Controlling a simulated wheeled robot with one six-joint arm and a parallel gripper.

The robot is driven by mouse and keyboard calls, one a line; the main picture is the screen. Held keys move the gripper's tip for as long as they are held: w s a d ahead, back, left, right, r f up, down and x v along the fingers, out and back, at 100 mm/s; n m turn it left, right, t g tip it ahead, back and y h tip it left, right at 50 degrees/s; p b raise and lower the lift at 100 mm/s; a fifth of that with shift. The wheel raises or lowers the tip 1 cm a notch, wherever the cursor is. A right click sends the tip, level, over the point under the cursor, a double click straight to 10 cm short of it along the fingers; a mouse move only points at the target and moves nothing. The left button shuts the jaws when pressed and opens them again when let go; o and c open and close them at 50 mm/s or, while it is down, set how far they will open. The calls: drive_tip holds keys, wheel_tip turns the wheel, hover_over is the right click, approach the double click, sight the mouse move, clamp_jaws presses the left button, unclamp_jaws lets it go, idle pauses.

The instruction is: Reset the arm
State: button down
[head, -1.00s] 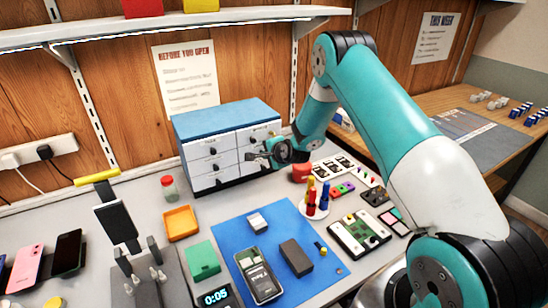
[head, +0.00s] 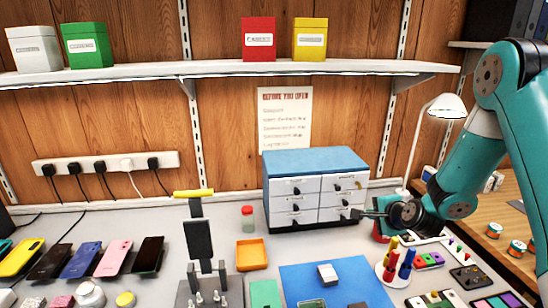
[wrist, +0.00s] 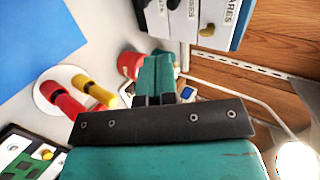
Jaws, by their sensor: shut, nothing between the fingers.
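My arm (head: 487,135) comes in from the right in the head view, teal and white. My gripper (head: 366,214) is shut and empty. It points left, just in front of the lower right of the small drawer cabinet (head: 316,232), and I cannot tell whether it touches it. In the wrist view my gripper (wrist: 158,65) shows with its fingers together, above the bench and near the cabinet (wrist: 182,22).
A round white holder (head: 393,278) with red, yellow and blue tools stands below my gripper. A blue mat (head: 300,273), an orange tray (head: 252,254) and a phone stand (head: 199,240) lie to the left. A white lamp (head: 447,106) stands behind my arm. A shelf (head: 230,68) runs above.

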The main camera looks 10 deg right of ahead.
drive_tip(key=s+a+r+n+g+y, duration=0.3)
drive_tip(key=s+a+r+n, duration=0.35)
drive_tip(key=a, duration=0.35)
drive_tip(key=s+a+r+n+g+y, duration=0.25)
drive_tip(key=s+a+r+n, duration=0.35)
drive_tip(key=a, duration=0.3)
drive_tip(key=s+a+r+n+g+h, duration=0.1)
drive_tip(key=s+a+r+n+g, duration=0.1)
drive_tip(key=s+n, duration=0.4)
drive_tip(key=s+a+r+n+g, duration=0.2)
drive_tip(key=s+n, duration=0.4)
drive_tip(key=s, duration=0.8)
drive_tip(key=shift+a+r+g+h, duration=0.15)
drive_tip(key=shift+r+g+h, duration=0.2)
drive_tip(key=shift+r+g, duration=0.55)
drive_tip(key=shift+f, duration=0.1)
